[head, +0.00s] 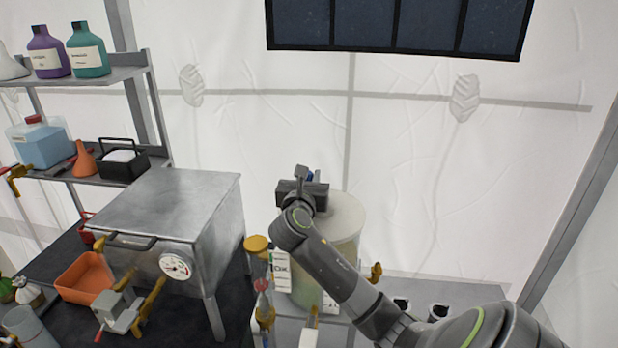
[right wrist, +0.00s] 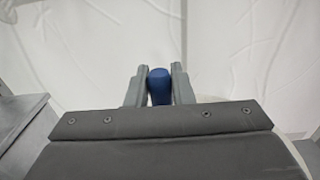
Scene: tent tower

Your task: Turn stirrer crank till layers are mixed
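The stirrer is a wide pale cylinder (head: 348,222) on a bench in the head view. It has a whitish top and a yellow-green tint lower down; my right arm covers much of its front, so I cannot tell the layers apart. My right gripper (head: 306,176) is above the cylinder's top, at its left side. In the right wrist view a blue crank knob (right wrist: 160,86) stands between the two fingers, which appear to touch it on both sides. The rest of the crank is hidden. My left gripper is not in view.
A metal box with a dial (head: 177,264) stands left of the cylinder. Shelves with bottles (head: 90,49) are at the far left, above an orange tray (head: 86,278). A yellow-topped item (head: 257,244) stands close to the cylinder's left. A white tent wall is behind.

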